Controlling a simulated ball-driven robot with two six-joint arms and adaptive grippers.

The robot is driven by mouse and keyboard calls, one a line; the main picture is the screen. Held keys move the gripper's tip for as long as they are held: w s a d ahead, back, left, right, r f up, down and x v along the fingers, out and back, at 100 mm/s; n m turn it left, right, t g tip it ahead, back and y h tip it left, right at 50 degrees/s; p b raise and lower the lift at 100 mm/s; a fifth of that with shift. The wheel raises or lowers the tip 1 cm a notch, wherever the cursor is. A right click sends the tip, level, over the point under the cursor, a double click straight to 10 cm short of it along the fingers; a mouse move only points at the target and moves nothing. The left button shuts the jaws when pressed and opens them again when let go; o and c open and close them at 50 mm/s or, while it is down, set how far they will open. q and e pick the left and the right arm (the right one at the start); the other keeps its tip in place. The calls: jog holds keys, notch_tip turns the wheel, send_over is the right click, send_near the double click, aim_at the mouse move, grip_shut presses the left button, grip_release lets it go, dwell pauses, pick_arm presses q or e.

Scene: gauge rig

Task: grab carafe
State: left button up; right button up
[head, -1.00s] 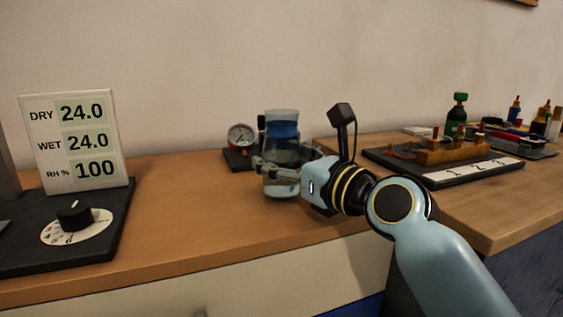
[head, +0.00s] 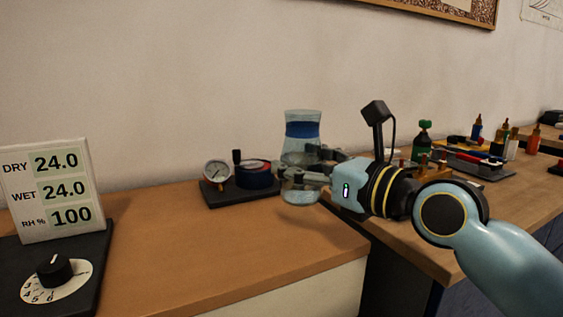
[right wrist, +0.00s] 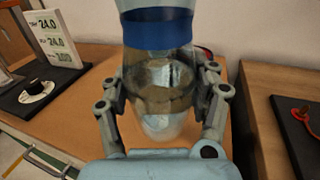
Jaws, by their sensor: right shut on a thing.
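The carafe (head: 302,128) is clear glass with a blue band round its neck, and it stands upright. My right gripper (head: 298,168) is shut around its body from the right. In the right wrist view the carafe (right wrist: 160,85) sits between both fingers of the gripper (right wrist: 164,90), its blue band above them. I cannot tell whether its base touches the counter. My left gripper is not in view.
A dial gauge (head: 216,171) on a black base is just left of the carafe. A reading board (head: 48,190) and knob (head: 54,270) are at far left. A second bench (head: 510,200) with bottles is at right, across a gap. The counter's front middle (head: 220,240) is clear.

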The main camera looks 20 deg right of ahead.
jog(key=shift+s+d+r+p, duration=0.45)
jog(key=shift+s+d+r, duration=0.1)
jog(key=shift+r, duration=0.15)
jog(key=shift+s+d+r+p, duration=0.55)
jog(key=shift+s+d+p, duration=0.2)
jog(key=shift+p, duration=0.2)
